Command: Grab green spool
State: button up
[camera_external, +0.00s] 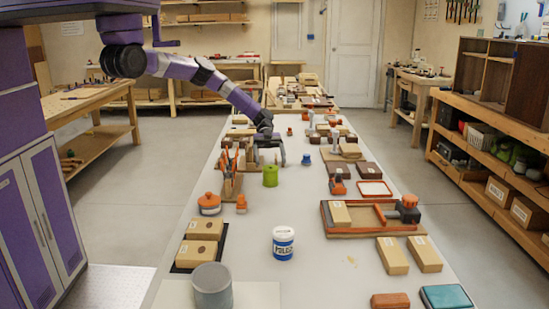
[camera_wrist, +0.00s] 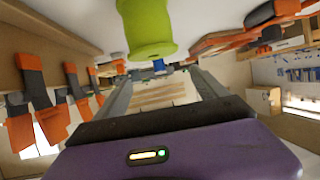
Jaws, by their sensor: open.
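The green spool (camera_external: 270,176) stands upright on the long white bench in the external view. In the wrist view the green spool (camera_wrist: 147,28) is large at the top centre, its upper part cut off by the frame edge. My gripper (camera_external: 268,158) is open and just behind the spool in the external view, with its fingers spread. In the wrist view my gripper (camera_wrist: 160,82) is open, with nothing held between its fingers. The spool appears outside the gap between the fingers. I cannot tell the exact distance.
A small blue spool (camera_external: 306,160) stands to the right of the green one. A tool rack with orange-handled tools (camera_external: 230,178) is close on the left. Bare bench lies around the tin.

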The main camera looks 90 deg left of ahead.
aim_at(272, 177)
notch_tip(272, 177, down, 3)
jog(key=shift+r, duration=0.1)
jog(key=f, duration=0.1)
jog(key=d+f, duration=0.1)
jog(key=f, duration=0.1)
jog(key=shift+w+d+f, duration=0.15)
jog(key=shift+d+f, duration=0.2)
jog(key=shift+d, duration=0.05)
jog(key=shift+w+d+f, duration=0.1)
jog(key=shift+d+f, duration=0.15)
jog(key=shift+d, duration=0.2)
jog(key=c, duration=1.4)
jog(key=shift+r, duration=0.1)
